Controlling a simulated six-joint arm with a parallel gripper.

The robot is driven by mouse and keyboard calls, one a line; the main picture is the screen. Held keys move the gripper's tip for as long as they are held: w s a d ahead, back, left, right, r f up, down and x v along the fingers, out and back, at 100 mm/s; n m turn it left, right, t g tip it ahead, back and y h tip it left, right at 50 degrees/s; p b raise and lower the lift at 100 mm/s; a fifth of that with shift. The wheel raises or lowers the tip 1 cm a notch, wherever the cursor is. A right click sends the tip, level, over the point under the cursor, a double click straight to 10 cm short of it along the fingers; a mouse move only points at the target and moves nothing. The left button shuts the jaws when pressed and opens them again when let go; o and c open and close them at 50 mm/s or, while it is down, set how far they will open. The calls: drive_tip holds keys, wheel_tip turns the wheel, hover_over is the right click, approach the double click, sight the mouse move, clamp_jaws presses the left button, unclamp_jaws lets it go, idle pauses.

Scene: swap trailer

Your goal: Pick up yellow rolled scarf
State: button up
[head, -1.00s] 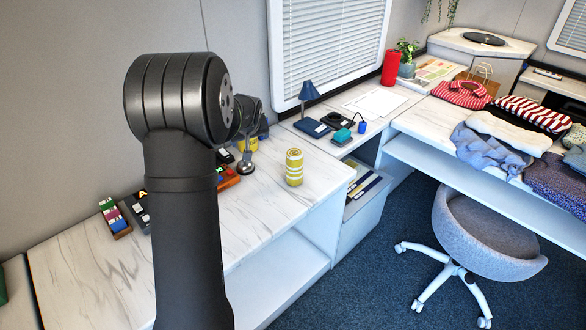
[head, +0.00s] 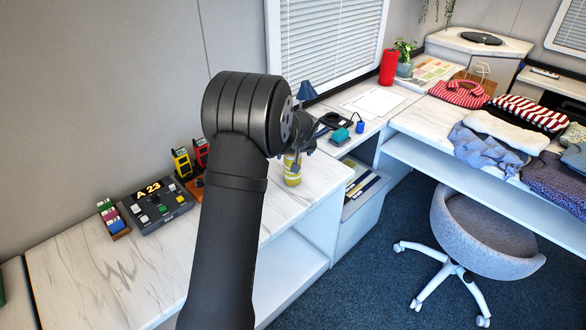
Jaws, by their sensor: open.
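The yellow rolled scarf (head: 292,175), with pale bands, stands upright on the white marbled counter, near its right end. My gripper (head: 297,158) is over the scarf's upper part in the head view and hides its top. The gripper is open. It is small and dark here, partly hidden by my arm, so I cannot tell whether the fingers are around the scarf or in front of it.
A control box reading A 23 (head: 160,206), yellow and red handheld devices (head: 182,163), and a small rack (head: 113,218) stand left of my arm. The counter's front left is clear.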

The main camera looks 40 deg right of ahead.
sight(293, 160)
drive_tip(key=shift+x, duration=4.15)
drive_tip(key=shift+d, duration=0.15)
drive_tip(key=shift+c, duration=0.4)
drive_tip(key=c, duration=1)
